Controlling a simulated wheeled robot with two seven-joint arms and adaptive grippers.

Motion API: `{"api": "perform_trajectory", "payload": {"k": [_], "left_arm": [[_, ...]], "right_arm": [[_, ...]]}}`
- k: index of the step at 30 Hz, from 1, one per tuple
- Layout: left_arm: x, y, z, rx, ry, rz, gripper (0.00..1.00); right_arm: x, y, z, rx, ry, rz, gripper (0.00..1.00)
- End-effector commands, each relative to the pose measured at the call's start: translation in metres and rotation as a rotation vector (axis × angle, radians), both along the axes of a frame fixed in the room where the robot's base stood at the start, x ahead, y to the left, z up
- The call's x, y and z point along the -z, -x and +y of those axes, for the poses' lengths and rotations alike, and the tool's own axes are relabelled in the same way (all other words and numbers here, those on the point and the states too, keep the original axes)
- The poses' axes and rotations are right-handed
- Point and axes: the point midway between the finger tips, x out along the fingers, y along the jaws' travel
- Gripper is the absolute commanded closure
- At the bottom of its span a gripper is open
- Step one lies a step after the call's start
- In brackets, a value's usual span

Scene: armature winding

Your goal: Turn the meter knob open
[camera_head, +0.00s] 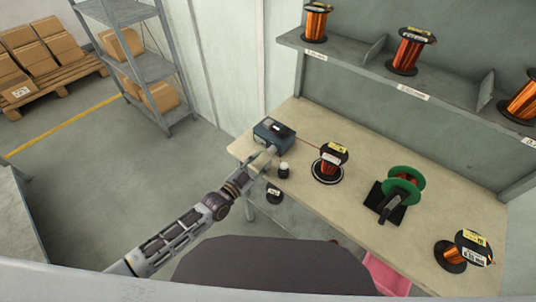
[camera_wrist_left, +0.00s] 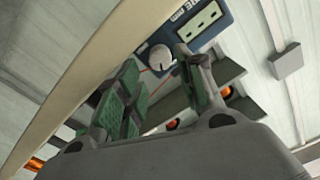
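The meter (camera_head: 273,132) is a dark blue box at the left end of the workbench. In the left wrist view the meter (camera_wrist_left: 213,20) shows at the top, with a pale display window and a round light-grey knob (camera_wrist_left: 162,57). My left gripper (camera_head: 270,151) reaches the near side of the meter. In the left wrist view the green-padded fingers of my left gripper (camera_wrist_left: 158,60) are spread apart. The knob appears between the fingertips; I cannot tell whether either finger touches it. The knob is not clear in the head view. My right gripper is not in view.
A wire runs from the meter to the nearer spool. A wall shelf (camera_head: 350,62) with spools is above.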

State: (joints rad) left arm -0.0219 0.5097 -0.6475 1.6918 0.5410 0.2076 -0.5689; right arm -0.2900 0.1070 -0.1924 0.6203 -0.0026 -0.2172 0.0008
Motion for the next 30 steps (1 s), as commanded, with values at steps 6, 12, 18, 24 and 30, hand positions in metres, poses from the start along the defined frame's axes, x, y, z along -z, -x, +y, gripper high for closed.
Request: {"api": "perform_trajectory", "payload": {"k": [6, 12, 18, 24, 30], "left_arm": [[-0.001, -0.017, -0.011, 0.0, 0.002, -0.001, 0.62], [0.0, -0.03, -0.02, -0.001, 0.001, 0.0, 0.62], [0.0, -0.039, -0.026, -0.001, 0.0, 0.0, 0.62], [0.0, -0.042, -0.029, 0.0, 0.001, 0.001, 0.62], [0.0, -0.041, -0.029, 0.0, 0.001, 0.001, 0.62]], "right_arm": [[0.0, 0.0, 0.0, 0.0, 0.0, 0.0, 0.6], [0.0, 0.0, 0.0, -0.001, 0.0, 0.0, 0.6], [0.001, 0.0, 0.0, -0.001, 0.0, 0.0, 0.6], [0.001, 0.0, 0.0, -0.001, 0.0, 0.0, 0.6], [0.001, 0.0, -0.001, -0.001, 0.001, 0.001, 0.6]]}}
